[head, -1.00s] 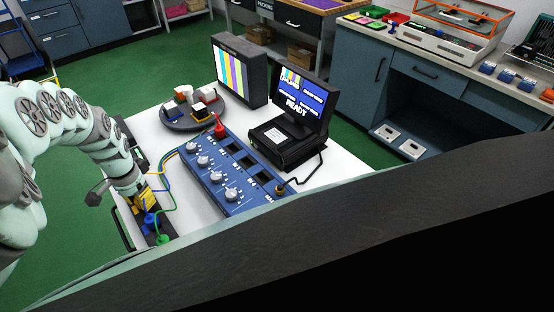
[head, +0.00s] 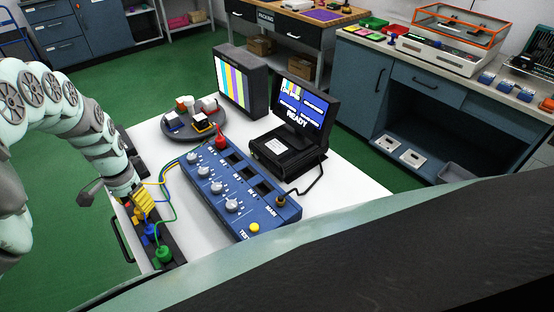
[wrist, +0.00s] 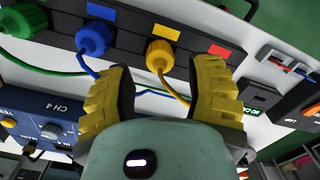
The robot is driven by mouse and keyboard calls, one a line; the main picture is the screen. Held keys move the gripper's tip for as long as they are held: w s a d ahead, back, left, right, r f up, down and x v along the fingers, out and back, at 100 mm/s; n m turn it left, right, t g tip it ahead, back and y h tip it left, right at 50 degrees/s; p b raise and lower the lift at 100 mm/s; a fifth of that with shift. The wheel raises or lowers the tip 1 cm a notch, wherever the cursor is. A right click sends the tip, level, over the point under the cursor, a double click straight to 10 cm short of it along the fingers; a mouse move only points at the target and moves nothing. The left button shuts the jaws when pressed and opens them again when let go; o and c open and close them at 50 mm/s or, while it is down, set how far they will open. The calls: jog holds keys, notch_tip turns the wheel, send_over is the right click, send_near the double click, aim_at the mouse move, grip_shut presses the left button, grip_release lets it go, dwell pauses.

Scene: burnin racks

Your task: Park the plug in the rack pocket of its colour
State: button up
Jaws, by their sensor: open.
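The dark plug rack (head: 172,246) lies along the table's left edge. In the wrist view it holds a green plug (wrist: 22,20), a blue plug (wrist: 93,38) and a yellow plug (wrist: 160,56), by blue, yellow and red labels. The pocket by the red label (wrist: 222,51) shows no plug; my right finger partly covers that area.
A round tray (head: 180,131) with small blocks, a colour-bar monitor (head: 240,82) and a terminal reading READY (head: 300,110) stand behind the box. Thin cables run between rack and box. White table is bare at the right front (head: 345,195).

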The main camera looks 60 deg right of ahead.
notch_tip(320, 180, up, 7)
jog(key=shift+w+f, duration=0.1)
jog(key=shift+f, duration=0.05)
jog(key=shift+r, duration=0.85)
jog(key=shift+d, duration=0.1)
